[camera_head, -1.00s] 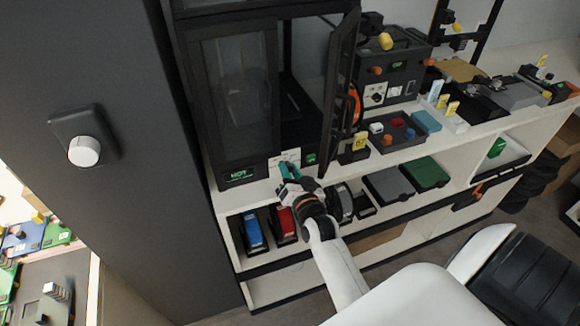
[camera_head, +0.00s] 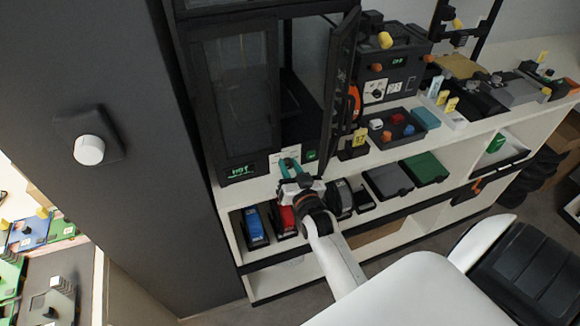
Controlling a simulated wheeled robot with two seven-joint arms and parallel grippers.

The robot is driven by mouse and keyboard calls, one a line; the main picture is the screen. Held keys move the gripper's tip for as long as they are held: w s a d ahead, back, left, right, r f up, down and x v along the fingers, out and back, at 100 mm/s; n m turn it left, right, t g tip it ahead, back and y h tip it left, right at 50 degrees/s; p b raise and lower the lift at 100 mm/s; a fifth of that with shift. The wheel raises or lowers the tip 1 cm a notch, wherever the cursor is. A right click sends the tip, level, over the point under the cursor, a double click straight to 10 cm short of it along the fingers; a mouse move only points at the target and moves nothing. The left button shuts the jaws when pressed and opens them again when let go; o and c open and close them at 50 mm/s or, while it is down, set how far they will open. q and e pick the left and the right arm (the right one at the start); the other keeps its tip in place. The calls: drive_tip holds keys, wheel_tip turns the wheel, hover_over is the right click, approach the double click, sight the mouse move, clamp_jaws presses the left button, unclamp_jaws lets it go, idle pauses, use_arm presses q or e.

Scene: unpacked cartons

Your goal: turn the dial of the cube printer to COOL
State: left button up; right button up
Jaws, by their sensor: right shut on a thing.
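The cube printer (camera_head: 232,100) is a tall black cabinet with glass doors, and its right door (camera_head: 343,85) stands open. A small green-lit display (camera_head: 240,171) on its lower front appears to read HOT. To its right is a white dial panel (camera_head: 277,158). My right gripper (camera_head: 289,166), with teal fingers, is at this panel and shut on the dial. The fingers hide the dial, so its pointer and setting cannot be read. My left gripper is not in view.
A round white knob (camera_head: 89,150) sits on the dark wall at left. Right of the printer, a black machine (camera_head: 390,70) and a tray with colored knobs (camera_head: 396,128) stand on the white shelf unit. Blue (camera_head: 254,225) and red (camera_head: 283,217) items lie on the shelf below.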

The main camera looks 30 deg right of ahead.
drive_tip(key=o, duration=1)
drive_tip(key=b+v, duration=0.2)
drive_tip(key=v, duration=1)
drive_tip(key=shift+b, duration=0.35)
drive_tip(key=shift+f, duration=0.2)
